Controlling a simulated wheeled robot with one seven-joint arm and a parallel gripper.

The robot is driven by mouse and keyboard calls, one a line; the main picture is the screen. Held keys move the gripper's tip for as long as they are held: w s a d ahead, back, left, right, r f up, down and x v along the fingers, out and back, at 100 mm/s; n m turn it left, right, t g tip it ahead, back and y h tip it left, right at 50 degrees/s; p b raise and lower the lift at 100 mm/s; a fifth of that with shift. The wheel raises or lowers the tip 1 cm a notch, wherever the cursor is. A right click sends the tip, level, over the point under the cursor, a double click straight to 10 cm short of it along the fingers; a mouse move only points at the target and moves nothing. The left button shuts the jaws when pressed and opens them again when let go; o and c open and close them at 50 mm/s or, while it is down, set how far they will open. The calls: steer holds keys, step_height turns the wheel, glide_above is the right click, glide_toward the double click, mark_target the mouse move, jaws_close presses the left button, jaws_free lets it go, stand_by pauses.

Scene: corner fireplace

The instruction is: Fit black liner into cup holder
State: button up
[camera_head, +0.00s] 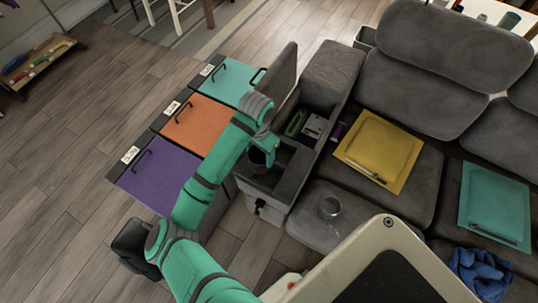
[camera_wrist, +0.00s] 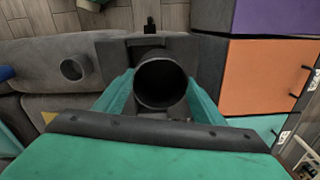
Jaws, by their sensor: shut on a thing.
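My gripper (camera_head: 264,156) is shut on the black liner (camera_wrist: 161,82), an open dark cylinder with its round mouth facing the wrist camera. One green finger lies on each side of it. In the head view the liner (camera_head: 257,159) shows as a small dark shape at the fingertips, above the front of the grey sofa console (camera_head: 268,199). The liner hides the cup holder opening beneath it, and I cannot tell whether its lower end is inside or above the opening.
The console's lid (camera_head: 283,72) is raised over a compartment with small items. Purple (camera_head: 160,175), orange (camera_head: 198,124) and teal (camera_head: 232,80) cabinets stand to the left. A yellow folder (camera_head: 380,145) lies on the sofa.

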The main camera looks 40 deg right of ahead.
mark_target(260, 159)
steer(key=s+d, duration=0.1)
steer(key=s+d+m, duration=0.1)
steer(key=shift+s+d+f+m, duration=0.1)
steer(key=shift+s+f+m, duration=0.05)
steer(key=shift+s+m, duration=0.2)
steer(key=shift+w+f, duration=0.1)
steer(key=shift+f, duration=2.8)
steer(key=shift+w, duration=0.1)
steer(key=shift+s, duration=0.2)
